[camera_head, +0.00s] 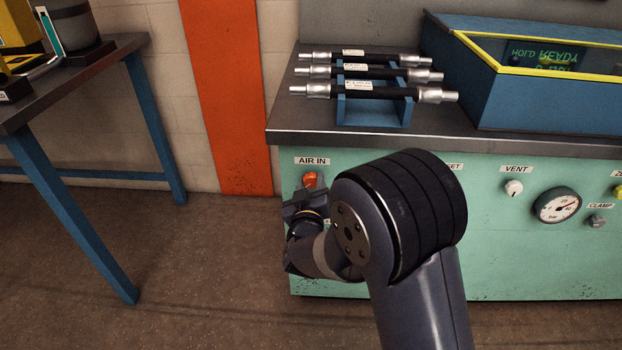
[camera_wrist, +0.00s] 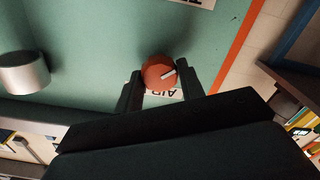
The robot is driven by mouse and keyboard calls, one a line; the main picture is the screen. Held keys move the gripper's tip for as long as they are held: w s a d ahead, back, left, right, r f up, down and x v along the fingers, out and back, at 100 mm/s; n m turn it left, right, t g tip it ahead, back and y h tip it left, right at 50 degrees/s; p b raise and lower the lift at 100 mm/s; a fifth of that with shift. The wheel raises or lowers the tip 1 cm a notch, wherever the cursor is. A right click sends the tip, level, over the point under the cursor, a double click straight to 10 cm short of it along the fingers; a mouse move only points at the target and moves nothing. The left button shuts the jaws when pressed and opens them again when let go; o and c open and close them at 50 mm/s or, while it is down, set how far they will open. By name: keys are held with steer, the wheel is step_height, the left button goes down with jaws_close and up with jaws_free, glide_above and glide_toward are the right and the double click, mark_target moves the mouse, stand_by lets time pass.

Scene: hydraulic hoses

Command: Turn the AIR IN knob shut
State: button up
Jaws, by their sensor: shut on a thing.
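The AIR IN knob (camera_head: 310,179) is a round orange-red knob on the green panel, under the AIR IN label (camera_head: 312,161). In the wrist view the knob (camera_wrist: 158,72) carries a white pointer mark that points right and slightly up in that picture. My gripper (camera_wrist: 158,86) has one finger on each side of the knob and is shut on it. In the head view my gripper (camera_head: 310,192) is at the panel, and my arm hides part of the panel to its right. The AIR IN label is partly covered by the knob in the wrist view.
Above the panel is a bench top (camera_head: 284,115) with several hoses on a blue rack (camera_head: 375,110) and a blue box with a display (camera_head: 480,80). A VENT knob (camera_head: 513,187) and a gauge (camera_head: 558,205) sit right. A blue-legged table (camera_head: 120,55) stands left; floor between is clear.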

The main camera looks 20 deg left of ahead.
steer(key=n+p, duration=0.2)
steer(key=n, duration=0.3)
steer(key=shift+n+p, duration=0.3)
steer(key=shift+p, duration=0.05)
steer(key=shift+n+p, duration=0.85)
steer(key=shift+n, duration=1.25)
steer(key=shift+f, duration=0.1)
steer(key=o, duration=1)
steer(key=v, duration=1.1)
steer(key=shift+p, duration=0.45)
steer(key=shift+w, duration=0.15)
